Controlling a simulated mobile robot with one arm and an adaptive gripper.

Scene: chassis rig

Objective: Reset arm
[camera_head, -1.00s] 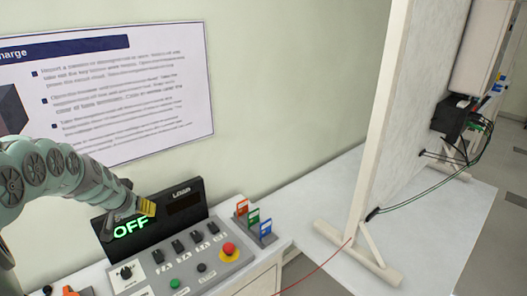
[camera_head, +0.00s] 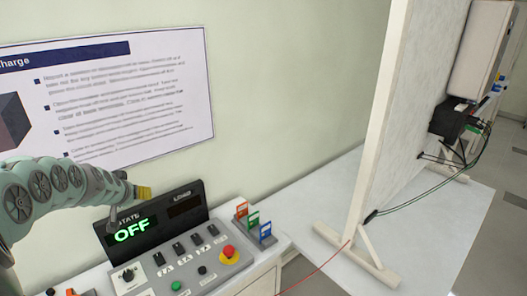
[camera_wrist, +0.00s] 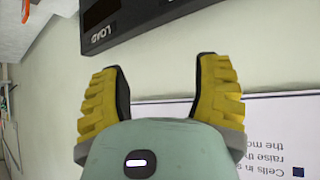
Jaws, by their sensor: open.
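My gripper (camera_wrist: 160,95) shows in the wrist view with its two yellow, ridged fingers spread apart and nothing between them. In the head view my gripper (camera_head: 143,192) is small, at the upper left edge of the control console (camera_head: 215,262), in front of its black display (camera_head: 150,222). The display reads "STATE" and a green "OFF". My green-grey arm reaches in from the left edge of the head view. In the wrist view the display's "LOAD" end (camera_wrist: 105,30) is at the top, apart from the fingers.
A wall poster (camera_head: 120,95) hangs behind the arm. The console has a red button (camera_head: 229,251), a green button (camera_head: 176,286) and several black switches. A rack of coloured tags (camera_head: 254,226) stands to its right. A large upright panel (camera_head: 400,120) stands farther right on a white table (camera_head: 440,230).

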